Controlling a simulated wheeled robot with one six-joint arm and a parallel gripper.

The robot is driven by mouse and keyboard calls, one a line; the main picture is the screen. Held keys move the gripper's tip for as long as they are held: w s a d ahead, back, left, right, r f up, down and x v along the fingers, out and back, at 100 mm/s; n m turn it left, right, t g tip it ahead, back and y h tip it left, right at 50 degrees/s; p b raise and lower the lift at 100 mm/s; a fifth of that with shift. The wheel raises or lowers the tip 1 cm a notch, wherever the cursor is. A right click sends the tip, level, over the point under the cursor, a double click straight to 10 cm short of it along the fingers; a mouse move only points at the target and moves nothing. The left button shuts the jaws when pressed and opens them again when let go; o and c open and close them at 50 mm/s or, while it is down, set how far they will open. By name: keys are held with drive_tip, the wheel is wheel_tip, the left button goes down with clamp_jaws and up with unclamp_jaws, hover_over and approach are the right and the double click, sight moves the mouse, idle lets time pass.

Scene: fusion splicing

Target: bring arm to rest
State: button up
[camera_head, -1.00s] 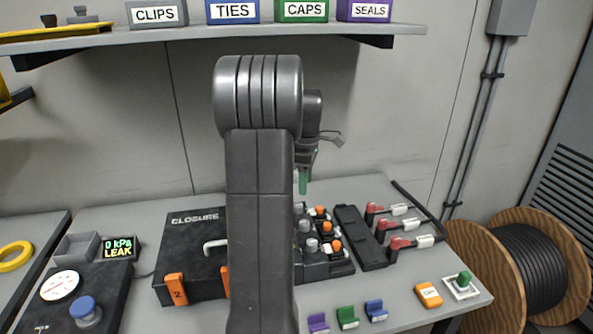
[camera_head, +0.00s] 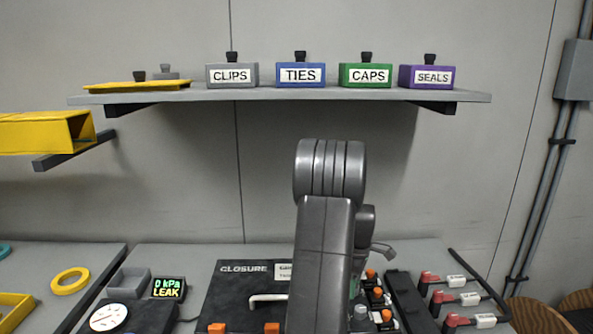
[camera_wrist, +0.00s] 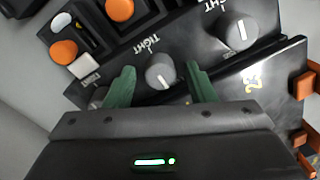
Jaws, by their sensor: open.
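My arm (camera_head: 325,240) stands upright in the middle of the head view, in front of the black closure box (camera_head: 235,295), and hides part of it. My gripper is mostly hidden behind the arm there. In the wrist view my gripper (camera_wrist: 162,86) shows two green fingertips spread apart with nothing held. A grey knob (camera_wrist: 160,72) on the black box's face shows between the fingertips. I cannot tell whether they touch it. The word TIGHT is printed by the knob. A second grey knob (camera_wrist: 238,32) lies to the right.
A shelf (camera_head: 290,95) with labelled boxes runs along the wall. The display (camera_head: 169,288) reads 0 kPa LEAK beside a round gauge (camera_head: 108,317). Red-handled clamps (camera_head: 440,297) lie right of the box. A yellow ring (camera_head: 70,281) lies on the left surface.

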idle(0.3)
wheel_tip(320, 180, up, 14)
wheel_tip(320, 180, down, 13)
drive_tip(key=shift+f, duration=0.55)
drive_tip(key=m, duration=0.5)
drive_tip(key=shift+r, duration=0.1)
drive_tip(key=m, duration=0.5)
drive_tip(key=shift+m, duration=0.3)
drive_tip(key=m, duration=0.5)
drive_tip(key=shift+t, duration=0.3)
drive_tip(key=m, duration=0.5)
